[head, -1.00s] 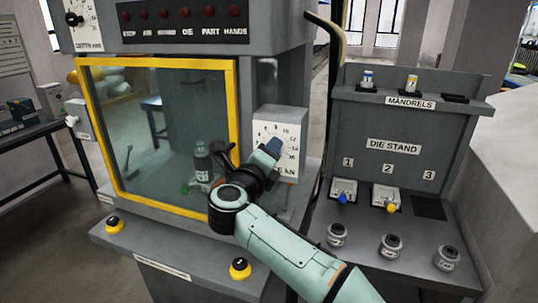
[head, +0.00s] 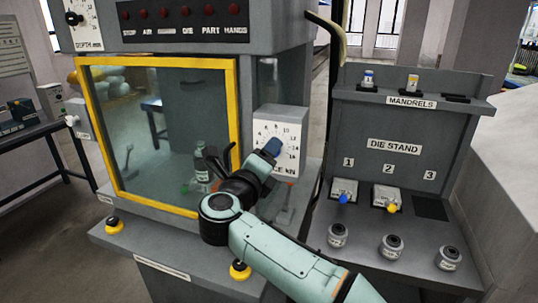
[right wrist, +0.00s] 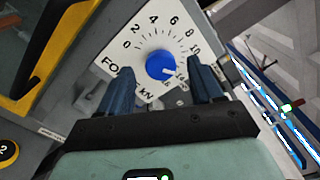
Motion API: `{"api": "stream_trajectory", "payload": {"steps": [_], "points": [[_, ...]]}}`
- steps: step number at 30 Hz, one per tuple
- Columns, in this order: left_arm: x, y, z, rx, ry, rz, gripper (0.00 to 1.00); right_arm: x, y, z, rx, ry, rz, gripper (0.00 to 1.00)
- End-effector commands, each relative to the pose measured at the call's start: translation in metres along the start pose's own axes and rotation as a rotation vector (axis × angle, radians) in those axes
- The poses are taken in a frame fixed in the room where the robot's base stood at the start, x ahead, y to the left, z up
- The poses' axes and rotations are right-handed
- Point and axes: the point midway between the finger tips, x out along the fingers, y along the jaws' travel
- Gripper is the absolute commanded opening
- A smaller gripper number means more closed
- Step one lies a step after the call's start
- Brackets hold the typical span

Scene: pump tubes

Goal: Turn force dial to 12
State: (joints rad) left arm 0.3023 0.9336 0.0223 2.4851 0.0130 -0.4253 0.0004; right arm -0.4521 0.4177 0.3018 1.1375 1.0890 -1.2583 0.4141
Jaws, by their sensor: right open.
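The force dial is a white plate (head: 290,130) with black numbers, on the machine's right side in the head view. In the right wrist view its blue round knob (right wrist: 160,65) shows clearly, with a pale mark toward the lower right, near the high end of the scale. My right gripper (right wrist: 162,88) is open, with one blue finger on each side below the knob and a gap to each; contact is not visible. In the head view my right gripper (head: 272,147) covers the knob. My left gripper is not in view.
A yellow-framed window (head: 233,120) is just left of the dial. The die stand (head: 395,125) with mandrels and dies is to the right. A depth dial (head: 80,22) is at the upper left.

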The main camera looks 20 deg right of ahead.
Motion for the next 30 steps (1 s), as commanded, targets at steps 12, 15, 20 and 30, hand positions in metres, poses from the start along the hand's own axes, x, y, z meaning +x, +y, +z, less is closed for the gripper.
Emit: {"api": "stream_trajectory", "payload": {"steps": [12,15,20,30], "points": [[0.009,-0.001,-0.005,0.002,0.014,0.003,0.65,-0.089,0.001,0.001,-0.001,-0.004,0.001,0.66],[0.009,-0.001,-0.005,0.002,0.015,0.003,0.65,-0.100,0.001,0.000,-0.002,-0.001,0.001,0.66],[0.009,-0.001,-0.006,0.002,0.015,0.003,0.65,-0.108,0.001,0.000,-0.001,0.000,0.001,0.66],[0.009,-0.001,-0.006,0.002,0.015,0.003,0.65,-0.109,0.000,0.000,-0.001,0.000,0.001,0.66]]}}
